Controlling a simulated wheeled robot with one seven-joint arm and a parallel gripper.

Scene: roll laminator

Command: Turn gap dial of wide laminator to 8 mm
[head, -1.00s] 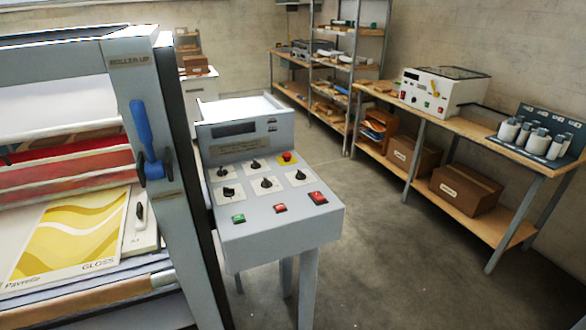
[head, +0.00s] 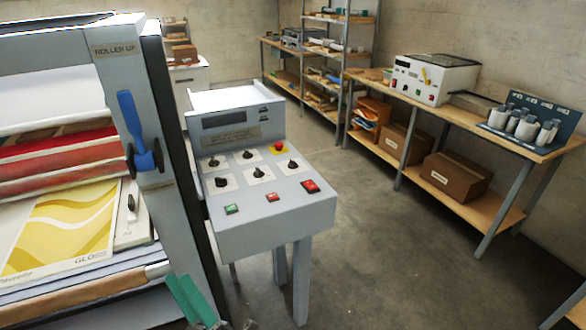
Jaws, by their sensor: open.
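The wide laminator (head: 165,120) stands at the left, with a blue lever on its post under a "ROLLER UP" label. Its grey control console (head: 270,225) is in the middle of the head view. Several black dials (head: 259,172) sit on pale plates on the sloped panel. Their scales are too small to read, so I cannot tell which is the gap dial or its setting. My gripper (head: 190,300) shows partly at the bottom edge as teal finger parts, open, below and left of the console and apart from it. Nothing is seen between its fingers.
The console also has a red stop button (head: 279,148), a green button (head: 232,209) and two red buttons. A workbench (head: 470,132) with a smaller white machine (head: 435,78) and a rack of pots (head: 525,125) stands at the right. The floor between is clear.

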